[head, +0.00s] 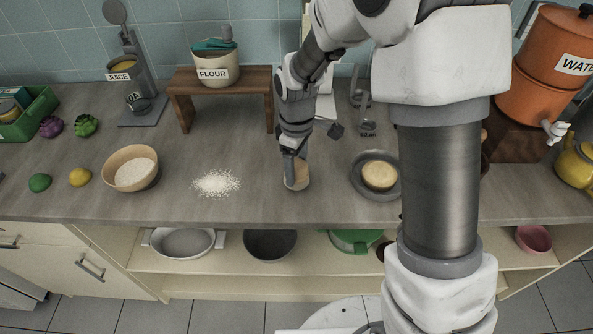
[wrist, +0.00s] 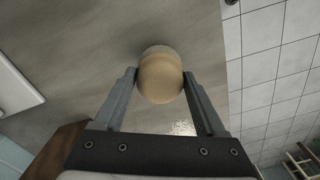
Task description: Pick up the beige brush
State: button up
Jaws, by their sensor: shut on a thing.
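The beige brush (head: 297,178) is on or just above the counter, between the white spill and the grey plate. In the wrist view its rounded beige end (wrist: 160,77) sits between the two fingertips. My gripper (head: 293,160) reaches down to it from above and is shut on it, and it also shows in the wrist view (wrist: 160,80). I cannot tell if the brush's lower end touches the counter.
White flour-like powder (head: 216,183) lies left of the brush, beside a bowl of white powder (head: 131,168). A grey plate with a round pale item (head: 380,175) is on the right. A wooden stand (head: 183,100) with a flour pot (head: 217,65) is behind. The counter's front edge is close.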

notch_tip(320, 180, up, 2)
jog(key=shift+d+r, duration=0.15)
jog(key=s+d+r, duration=0.6)
jog(key=s+d, duration=0.1)
jog(key=d, duration=0.1)
jog(key=shift+s+d+r, duration=0.15)
jog(key=shift+s+d, duration=0.05)
jog(key=shift+s, duration=0.2)
